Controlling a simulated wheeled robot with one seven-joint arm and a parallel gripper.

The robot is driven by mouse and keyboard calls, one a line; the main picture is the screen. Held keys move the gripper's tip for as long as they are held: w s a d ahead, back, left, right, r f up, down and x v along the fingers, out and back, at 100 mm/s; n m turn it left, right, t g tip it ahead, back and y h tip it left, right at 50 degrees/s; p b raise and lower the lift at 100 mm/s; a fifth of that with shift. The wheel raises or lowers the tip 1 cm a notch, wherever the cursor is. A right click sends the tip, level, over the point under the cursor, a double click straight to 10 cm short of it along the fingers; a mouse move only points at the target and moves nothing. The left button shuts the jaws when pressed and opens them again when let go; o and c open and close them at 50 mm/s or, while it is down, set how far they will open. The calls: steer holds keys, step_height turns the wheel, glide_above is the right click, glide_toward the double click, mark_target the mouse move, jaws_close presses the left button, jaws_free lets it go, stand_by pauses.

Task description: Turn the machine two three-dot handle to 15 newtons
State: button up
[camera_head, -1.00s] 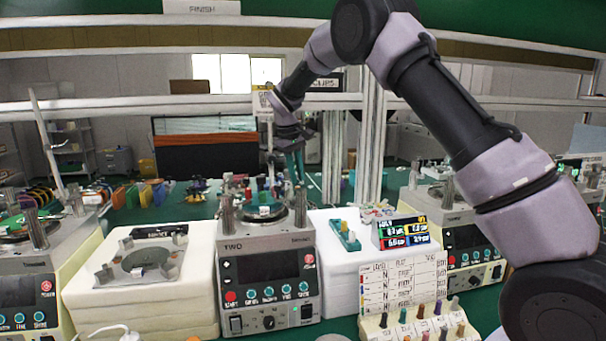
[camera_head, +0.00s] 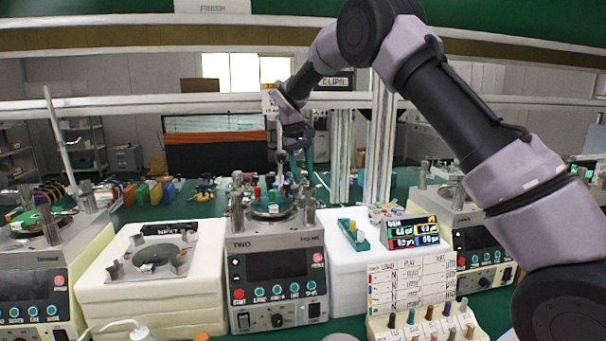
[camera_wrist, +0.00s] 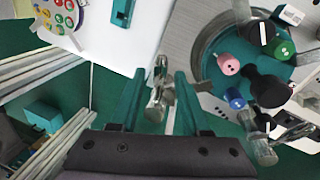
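Machine two (camera_head: 277,262), a grey console marked TWO with a dark screen, stands at the centre of the head view. Several small knobs sit on its round top plate (camera_head: 270,212). In the wrist view, a pink dotted handle (camera_wrist: 228,63), a green one (camera_wrist: 277,48) and a blue one (camera_wrist: 234,98) lie right of my fingers, among black knobs. I cannot count their dots surely. My gripper (camera_wrist: 158,100) is open above the machine, its teal fingers apart. A metal post (camera_wrist: 157,88) shows between them; contact is unclear. My gripper also shows in the head view (camera_head: 295,162).
A white block with a metal ring fixture (camera_head: 150,262) stands left of machine two. On the right are a white block with a small display (camera_head: 412,232), a printed chart (camera_head: 408,285) and a rack of coloured pegs (camera_head: 428,325). Other machines flank both sides.

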steer(key=shift+r, duration=0.1)
steer(key=v, duration=1)
steer(key=shift+r, duration=0.3)
steer(key=shift+s, duration=0.15)
